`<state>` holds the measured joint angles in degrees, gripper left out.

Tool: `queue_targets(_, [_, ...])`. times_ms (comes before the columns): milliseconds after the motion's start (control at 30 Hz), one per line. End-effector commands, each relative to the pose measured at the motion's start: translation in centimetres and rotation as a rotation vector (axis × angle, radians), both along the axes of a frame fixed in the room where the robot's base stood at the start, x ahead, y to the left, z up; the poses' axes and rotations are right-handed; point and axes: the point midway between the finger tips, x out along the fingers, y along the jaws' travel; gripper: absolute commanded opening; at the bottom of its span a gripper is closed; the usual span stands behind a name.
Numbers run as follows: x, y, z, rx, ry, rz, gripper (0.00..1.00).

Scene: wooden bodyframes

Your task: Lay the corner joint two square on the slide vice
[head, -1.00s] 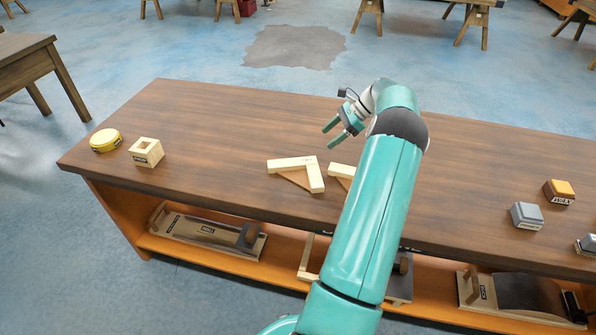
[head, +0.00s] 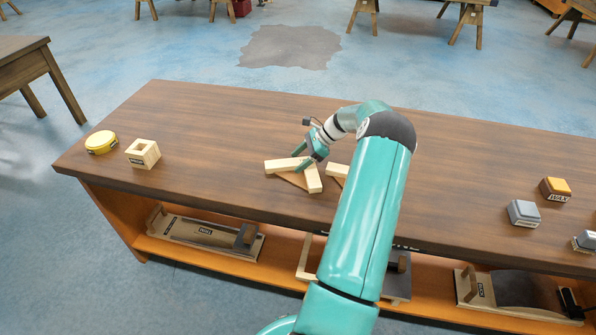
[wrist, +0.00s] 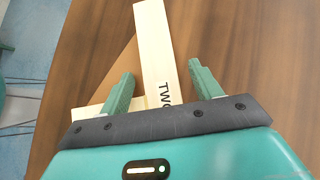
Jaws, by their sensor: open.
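The corner joint two is a pale wooden L-shaped piece (head: 314,180) with a brown corner web, lying flat on the bench top (head: 200,115). In the wrist view its pale arm (wrist: 155,45) carries the letters "TWO" and runs between my fingers. My gripper (head: 303,161) is open, low over this joint, with one finger on each side of the arm (wrist: 160,85). I cannot tell whether the fingers touch it. Wooden fixtures stand on the lower shelf; I cannot tell which is the slide vice.
A second pale joint (head: 337,170) lies just right, partly behind my arm. A yellow tin (head: 101,142) and hollow wooden block (head: 142,153) sit left; a wax block (head: 555,189) and grey block (head: 523,213) sit right. The shelf holds a left fixture (head: 195,230) and right fixture (head: 520,292).

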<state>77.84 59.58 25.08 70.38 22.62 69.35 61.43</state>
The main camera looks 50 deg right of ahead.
Motion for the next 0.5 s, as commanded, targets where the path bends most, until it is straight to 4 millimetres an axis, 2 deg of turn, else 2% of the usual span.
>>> queue_targets(200, [0.04, 0.05, -0.05, -0.001, 0.001, 0.000, 0.64])
queue_targets(500, [0.05, 0.02, 0.01, -0.002, 0.000, 0.000, 0.05])
